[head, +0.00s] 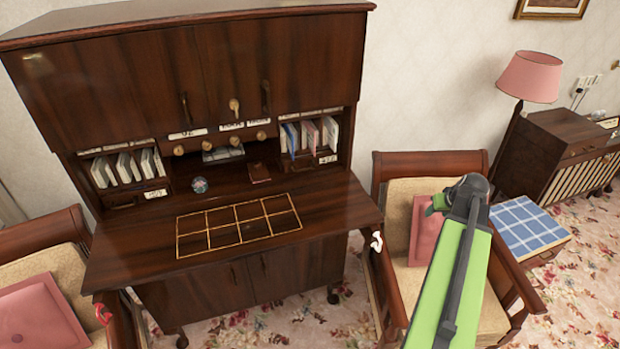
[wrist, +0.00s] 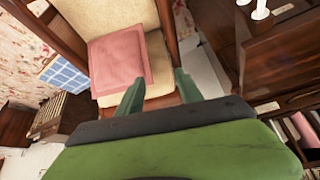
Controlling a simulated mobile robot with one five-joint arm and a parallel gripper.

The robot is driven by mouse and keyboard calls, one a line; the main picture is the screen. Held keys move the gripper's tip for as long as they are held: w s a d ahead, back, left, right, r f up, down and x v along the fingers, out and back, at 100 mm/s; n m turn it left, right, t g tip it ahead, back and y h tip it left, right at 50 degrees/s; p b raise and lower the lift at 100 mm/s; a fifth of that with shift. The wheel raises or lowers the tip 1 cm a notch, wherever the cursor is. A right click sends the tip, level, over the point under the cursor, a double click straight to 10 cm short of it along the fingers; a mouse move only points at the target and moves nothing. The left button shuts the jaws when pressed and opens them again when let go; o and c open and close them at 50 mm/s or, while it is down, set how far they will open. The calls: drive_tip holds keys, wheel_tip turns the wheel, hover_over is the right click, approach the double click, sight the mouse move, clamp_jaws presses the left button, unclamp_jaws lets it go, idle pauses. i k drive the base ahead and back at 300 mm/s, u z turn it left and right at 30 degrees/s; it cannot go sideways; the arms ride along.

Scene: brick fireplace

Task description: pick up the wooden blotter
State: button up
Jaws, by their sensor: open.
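A small dark reddish-brown object (head: 259,173) lies at the back of the desk top, below the pigeonholes. It may be the wooden blotter, but it is too small to be sure. My gripper (head: 436,204) is raised in front of the right-hand armchair, to the right of the desk and well apart from that object. In the wrist view my gripper (wrist: 158,92) has its two green fingers spread, with nothing between them. The armchair and its pink cushion (wrist: 118,62) lie beyond the fingers. I cannot make out the blotter in the wrist view.
The desk (head: 330,205) has a gold-lined grid (head: 240,224) on its top and a glass ball (head: 200,185) behind it. Books fill the side pigeonholes. Armchairs flank the desk. A blue checked stool (head: 528,226) and pink lamp (head: 530,77) stand right.

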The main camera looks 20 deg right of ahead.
sight(258, 172)
drive_tip(key=u, duration=4.8)
drive_tip(key=i, duration=0.1)
drive_tip(key=z, duration=3.2)
drive_tip(key=i, duration=1.15)
drive_tip(key=z, duration=0.9)
